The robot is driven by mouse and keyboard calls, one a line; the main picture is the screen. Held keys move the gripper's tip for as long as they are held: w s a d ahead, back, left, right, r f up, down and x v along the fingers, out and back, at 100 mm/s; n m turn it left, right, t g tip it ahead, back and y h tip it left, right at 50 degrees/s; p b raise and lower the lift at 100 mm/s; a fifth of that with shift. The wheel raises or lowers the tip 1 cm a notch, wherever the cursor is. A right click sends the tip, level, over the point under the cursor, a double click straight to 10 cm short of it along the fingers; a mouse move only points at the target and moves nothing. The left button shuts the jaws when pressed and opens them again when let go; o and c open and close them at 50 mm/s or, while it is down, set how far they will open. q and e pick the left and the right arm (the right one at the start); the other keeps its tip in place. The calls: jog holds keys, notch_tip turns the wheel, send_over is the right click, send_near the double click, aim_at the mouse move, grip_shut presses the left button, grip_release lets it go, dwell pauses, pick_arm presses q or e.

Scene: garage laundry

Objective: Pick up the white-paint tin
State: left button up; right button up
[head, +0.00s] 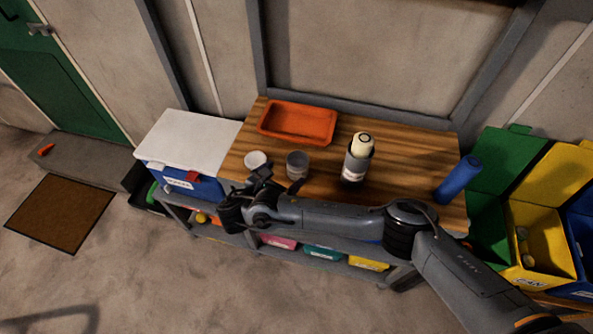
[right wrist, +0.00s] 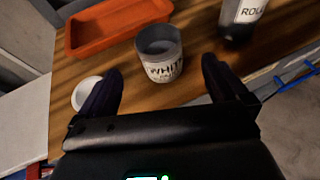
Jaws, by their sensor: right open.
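The white-paint tin (right wrist: 162,70) is a grey open-topped tin with a pale label reading "WHITE". It stands upright on the wooden bench top, and in the head view (head: 297,166) it is between a white cup and a tall bottle. My right gripper (head: 264,175) is at the bench's front edge, to the left of and nearer than the tin. In the right wrist view its two dark fingers are spread, with the tin ahead between their tips and nothing held. My left gripper is not in view.
A white cup (head: 256,160) stands left of the tin. A tall bottle (head: 355,160), labelled "ROLL" in the wrist view, stands right. An orange tray (head: 298,122) lies behind. A blue cylinder (head: 458,180) is at the bench's right end. A white-lidded cooler (head: 185,140) adjoins the left.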

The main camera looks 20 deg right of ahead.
aim_at(291, 168)
jog(key=x, duration=0.4)
jog(key=shift+f+b+x, duration=0.1)
jog(key=shift+b+x, duration=0.15)
jog(key=shift+x, duration=1.1)
jog(key=shift+f+b+x, duration=0.15)
jog(key=shift+b+x, duration=0.05)
jog(key=shift+x, duration=1.15)
jog(key=shift+s, duration=0.1)
jog(key=c, duration=1.1)
